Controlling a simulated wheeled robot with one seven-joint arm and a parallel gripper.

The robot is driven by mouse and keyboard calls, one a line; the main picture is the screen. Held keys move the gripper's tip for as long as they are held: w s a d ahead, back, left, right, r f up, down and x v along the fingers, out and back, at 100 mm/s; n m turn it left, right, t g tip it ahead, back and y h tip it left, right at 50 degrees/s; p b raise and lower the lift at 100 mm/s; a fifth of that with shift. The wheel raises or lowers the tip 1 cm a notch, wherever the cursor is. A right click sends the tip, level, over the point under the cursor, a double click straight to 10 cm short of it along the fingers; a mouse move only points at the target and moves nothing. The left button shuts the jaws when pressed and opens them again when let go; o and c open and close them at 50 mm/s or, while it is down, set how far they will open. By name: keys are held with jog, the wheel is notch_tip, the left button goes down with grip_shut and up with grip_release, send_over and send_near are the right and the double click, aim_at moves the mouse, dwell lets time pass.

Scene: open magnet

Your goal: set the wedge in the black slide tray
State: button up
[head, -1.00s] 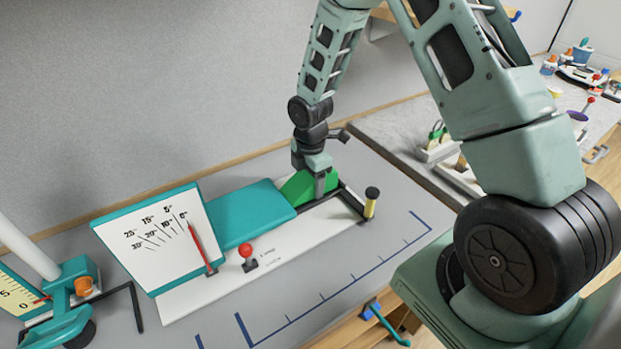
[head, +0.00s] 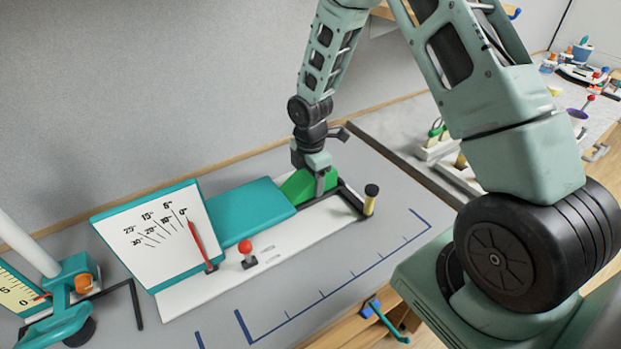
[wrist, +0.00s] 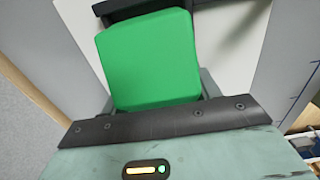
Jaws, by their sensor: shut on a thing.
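The green wedge (head: 297,186) is at the right end of the teal block on the white-based apparatus. It also shows large in the wrist view (wrist: 150,60), between my fingers. My gripper (head: 320,184) points down and is shut on the wedge. The black slide tray (head: 349,196) shows as dark rails around and to the right of the wedge. In the wrist view a black edge of the tray (wrist: 130,8) lies just beyond the wedge. I cannot tell whether the wedge's underside touches the tray floor.
The teal block (head: 250,210) adjoins the wedge on the left. A dial board with a red pointer (head: 165,235) and a red-topped knob (head: 246,248) stand further left. A yellow post with a black cap (head: 370,200) stands right of the tray.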

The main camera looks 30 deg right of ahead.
jog(key=o, duration=1.1)
jog(key=shift+s+f, duration=0.3)
jog(key=shift+f, duration=0.3)
jog(key=shift+w+r, duration=0.15)
jog(key=shift+r, duration=0.4)
jog(key=r+b, duration=0.1)
jog(key=r, duration=1)
jog(key=r+b, duration=0.1)
jog(key=r, duration=0.5)
jog(key=shift+w+r+b, duration=0.25)
jog(key=shift+r+b, duration=0.05)
